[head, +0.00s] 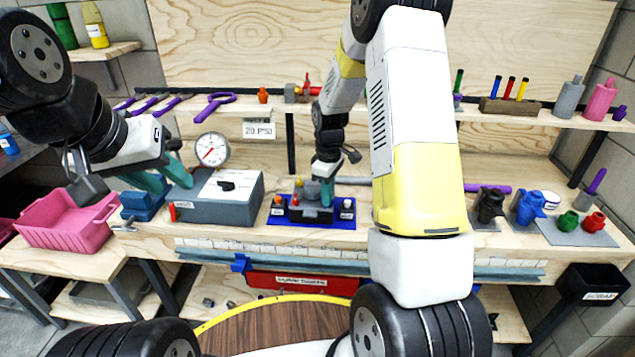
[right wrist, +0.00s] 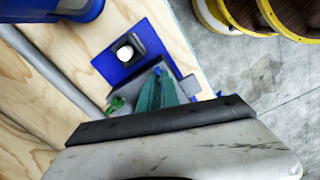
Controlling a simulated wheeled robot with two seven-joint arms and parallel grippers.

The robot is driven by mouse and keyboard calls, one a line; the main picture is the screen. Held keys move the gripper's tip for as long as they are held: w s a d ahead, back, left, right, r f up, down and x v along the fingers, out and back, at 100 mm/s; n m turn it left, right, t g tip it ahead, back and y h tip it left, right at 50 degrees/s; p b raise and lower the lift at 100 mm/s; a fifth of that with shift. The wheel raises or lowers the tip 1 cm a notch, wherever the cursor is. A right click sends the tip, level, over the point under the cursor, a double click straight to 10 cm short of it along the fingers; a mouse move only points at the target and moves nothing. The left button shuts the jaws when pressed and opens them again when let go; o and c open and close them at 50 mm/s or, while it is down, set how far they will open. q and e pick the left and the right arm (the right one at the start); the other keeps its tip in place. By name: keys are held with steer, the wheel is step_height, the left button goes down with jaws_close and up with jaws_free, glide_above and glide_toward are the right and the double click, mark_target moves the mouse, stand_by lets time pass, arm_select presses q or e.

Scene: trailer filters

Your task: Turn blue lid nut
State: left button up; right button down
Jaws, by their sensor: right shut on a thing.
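My right gripper (head: 326,188) reaches down over a dark grey block (head: 310,215) on a blue mat (head: 275,221). In the right wrist view, the teal fingers (right wrist: 158,85) are close together over the block, with a small blue piece (right wrist: 158,70) at their tips. This appears to be the blue lid nut, mostly hidden by the fingers; they are shut on it. My left gripper (head: 162,177) is open and empty, its teal fingers apart near the grey box and a blue container.
The grey box (head: 230,208) with a black knob stands left of the mat. Orange (head: 278,204) and white-topped (head: 347,207) parts flank the block. A pink bin (head: 65,225) is at the left. Blue and black housings (head: 527,207) stand right. A shelf runs behind.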

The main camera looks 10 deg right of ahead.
steer(key=m, duration=1.3)
steer(key=shift+m, duration=0.3)
stand_by(0.4)
steer(key=c, duration=1.6)
jaws_free()
steer(key=shift+r, duration=0.1)
step_height(320, 180, up, 8)
steer(key=shift+f, duration=0.25)
steer(key=shift+r, duration=0.1)
